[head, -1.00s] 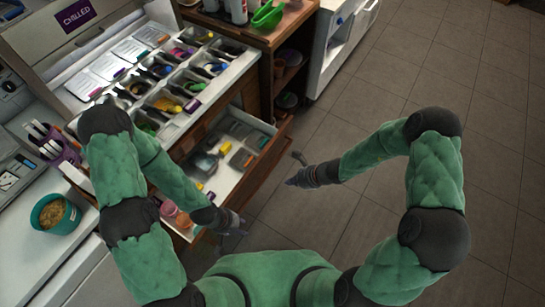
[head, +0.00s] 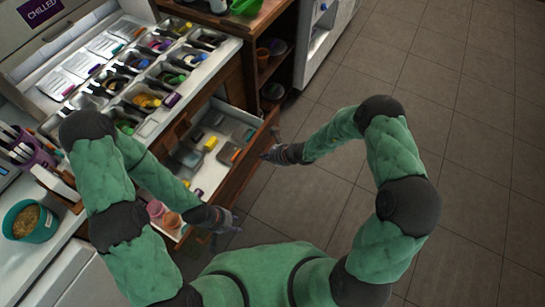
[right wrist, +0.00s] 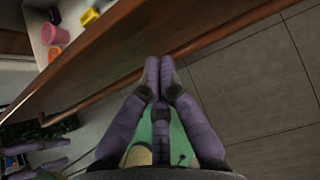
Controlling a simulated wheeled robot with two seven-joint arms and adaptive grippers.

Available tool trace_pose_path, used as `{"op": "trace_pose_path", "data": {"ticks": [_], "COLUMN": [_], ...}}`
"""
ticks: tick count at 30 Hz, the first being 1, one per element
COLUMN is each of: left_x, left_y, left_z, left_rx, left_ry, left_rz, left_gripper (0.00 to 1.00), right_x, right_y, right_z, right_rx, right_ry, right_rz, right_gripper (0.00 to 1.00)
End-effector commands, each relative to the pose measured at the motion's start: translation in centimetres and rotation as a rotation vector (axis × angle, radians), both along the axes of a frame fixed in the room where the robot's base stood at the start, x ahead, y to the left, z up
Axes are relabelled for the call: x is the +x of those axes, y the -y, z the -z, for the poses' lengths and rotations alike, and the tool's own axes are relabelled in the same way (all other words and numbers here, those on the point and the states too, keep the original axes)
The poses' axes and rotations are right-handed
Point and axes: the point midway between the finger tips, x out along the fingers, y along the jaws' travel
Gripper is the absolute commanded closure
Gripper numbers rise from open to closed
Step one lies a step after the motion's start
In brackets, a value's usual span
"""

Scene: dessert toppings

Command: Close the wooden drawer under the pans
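The wooden drawer (head: 246,152) under the topping pans (head: 150,88) is pulled out, with its contents showing. Its wooden front also crosses the right wrist view (right wrist: 150,45). My right gripper (head: 266,155) is at the outer side of the drawer front, toward its far end. In the right wrist view its fingertips (right wrist: 159,62) are together, empty, and against or very close to the lower edge of the front; contact is unclear. My left gripper (head: 236,221) is just outside the near end of the drawer front, its fingers apart and empty.
The drawer holds pink and orange cups (head: 172,221), a yellow item (head: 210,143) and grey containers. A teal tub (head: 36,224) stands on the left counter. A wooden shelf unit (head: 268,20) stands beyond the drawer. The tiled floor (head: 420,100) on the right is clear.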

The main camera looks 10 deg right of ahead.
Motion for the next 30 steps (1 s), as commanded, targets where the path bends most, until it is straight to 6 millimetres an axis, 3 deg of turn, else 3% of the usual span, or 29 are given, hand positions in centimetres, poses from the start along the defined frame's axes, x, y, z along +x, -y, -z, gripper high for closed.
{"op": "trace_pose_path", "data": {"ticks": [3, 9, 23, 30], "left_x": [0.0, 0.0, 0.0, 0.0], "left_y": [0.0, 0.0, 0.0, 0.0], "left_z": [0.5, 0.7, 0.7, 1.2], "left_rx": [0.000, 0.000, 0.000, 0.000], "left_ry": [0.000, 0.000, 0.000, 0.000], "left_rz": [0.000, 0.000, 0.000, 0.000], "left_gripper": [0.60, 0.60, 0.60, 0.60], "right_x": [1.2, 2.1, 2.3, 3.1], "right_y": [-1.5, -2.7, -2.9, -3.9], "right_z": [-0.2, -0.3, -0.3, -0.3], "right_rx": [0.000, 0.000, 0.000, 0.001], "right_ry": [0.005, 0.003, 0.003, 0.006], "right_rz": [-0.004, -0.001, -0.001, -0.004], "right_gripper": [1.00, 1.00, 1.00, 1.00]}}
